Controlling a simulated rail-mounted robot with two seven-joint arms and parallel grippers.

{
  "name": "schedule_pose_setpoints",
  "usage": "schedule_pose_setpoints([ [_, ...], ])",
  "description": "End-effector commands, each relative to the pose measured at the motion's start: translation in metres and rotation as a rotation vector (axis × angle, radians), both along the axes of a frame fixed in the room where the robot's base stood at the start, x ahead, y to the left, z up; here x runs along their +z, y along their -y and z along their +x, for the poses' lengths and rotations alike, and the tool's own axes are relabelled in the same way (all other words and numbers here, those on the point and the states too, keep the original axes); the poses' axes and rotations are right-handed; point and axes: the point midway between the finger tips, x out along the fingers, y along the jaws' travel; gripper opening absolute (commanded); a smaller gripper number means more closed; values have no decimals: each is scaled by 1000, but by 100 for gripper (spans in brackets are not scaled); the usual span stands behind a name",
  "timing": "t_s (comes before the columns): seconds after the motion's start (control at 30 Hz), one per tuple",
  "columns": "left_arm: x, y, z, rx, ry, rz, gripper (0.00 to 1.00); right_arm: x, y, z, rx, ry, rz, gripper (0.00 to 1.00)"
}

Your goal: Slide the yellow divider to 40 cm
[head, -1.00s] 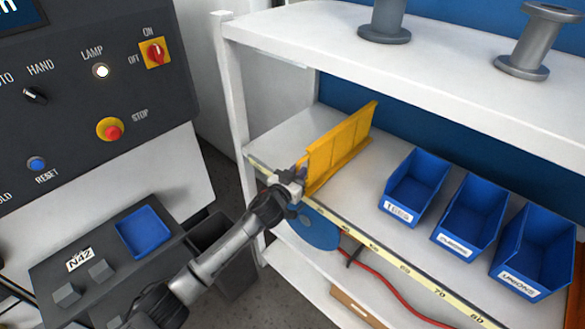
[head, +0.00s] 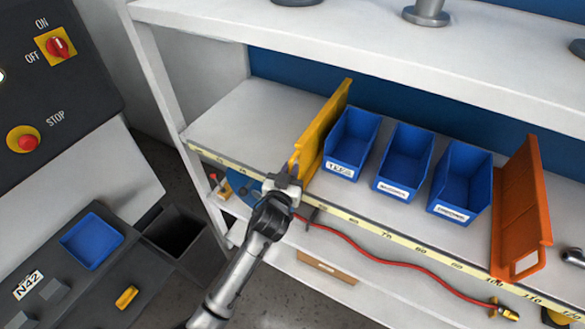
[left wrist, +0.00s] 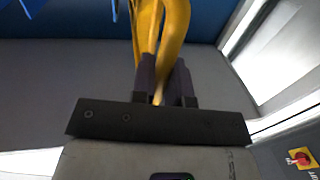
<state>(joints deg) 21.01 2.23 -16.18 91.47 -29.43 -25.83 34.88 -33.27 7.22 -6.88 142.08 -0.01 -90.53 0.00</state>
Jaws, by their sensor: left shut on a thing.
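The yellow divider (head: 326,122) stands upright on the shelf, running front to back, close beside the leftmost blue bin. I cannot tell whether they touch. My left gripper (head: 293,172) is shut on the divider's front edge. In the left wrist view the fingers (left wrist: 163,84) close around the yellow divider (left wrist: 160,35). The scale strip (head: 404,243) runs along the shelf's front edge. Its readable marks include 60, 70 and 80, right of the divider. My gripper hides the marks directly at the divider, so its exact reading is unclear. My right gripper is not in view.
Blue bins (head: 352,143), (head: 403,160) and (head: 460,182) stand right of the divider. An orange divider (head: 523,215) stands beyond them. The shelf left of the yellow divider (head: 255,115) is clear. A red hose (head: 385,262) hangs below the front edge.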

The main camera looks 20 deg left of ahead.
Motion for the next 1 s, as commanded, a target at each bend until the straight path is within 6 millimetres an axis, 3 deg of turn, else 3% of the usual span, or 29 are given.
schedule_pose_setpoints([
  [0.23,1,1,0,-1,2,0,0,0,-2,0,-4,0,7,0],
  [0.27,1,1,0,-1,2,0,15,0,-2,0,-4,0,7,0],
  [0.5,0,0,0,-1,1,0,38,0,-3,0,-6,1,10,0],
  [0.83,-1,0,-4,-1,0,0,39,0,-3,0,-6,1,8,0],
  [1.0,-2,0,-25,-1,-1,0,39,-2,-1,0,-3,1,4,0],
])
